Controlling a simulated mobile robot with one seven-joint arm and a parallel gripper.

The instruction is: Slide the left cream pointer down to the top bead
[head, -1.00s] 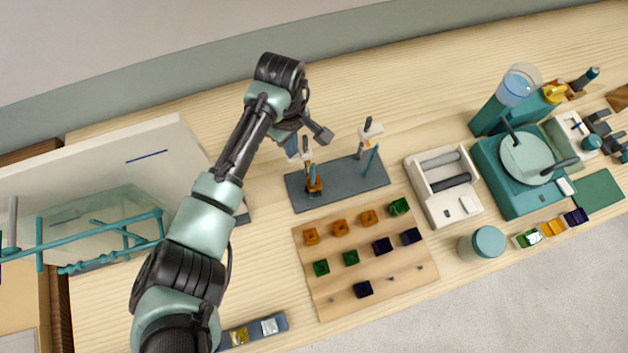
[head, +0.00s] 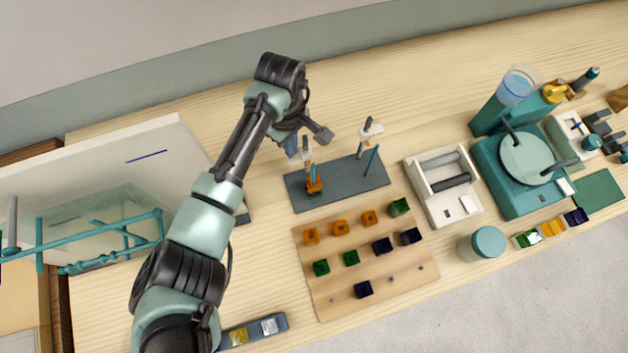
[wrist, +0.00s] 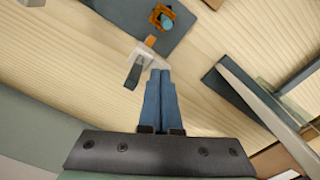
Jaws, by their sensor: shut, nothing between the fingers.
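The left cream pointer (head: 308,159) is on a grey post on the left of the slate base plate (head: 350,184). In the wrist view the cream pointer (wrist: 147,58) has an orange tip and sits just beyond my fingertips. The orange top bead (head: 314,184) is on the teal left rod, with green showing under it; it also shows in the wrist view (wrist: 162,16). My gripper (head: 293,151) is shut and empty, beside the left pointer. In the wrist view my blue fingers (wrist: 160,72) are together; I cannot tell if they touch the pointer.
A second cream pointer (head: 371,131) and teal rod stand at the plate's right. A wooden peg board (head: 330,290) with coloured beads lies in front. A cream tray (head: 438,205) is to the right, and a large white panel (head: 150,150) is to the left.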

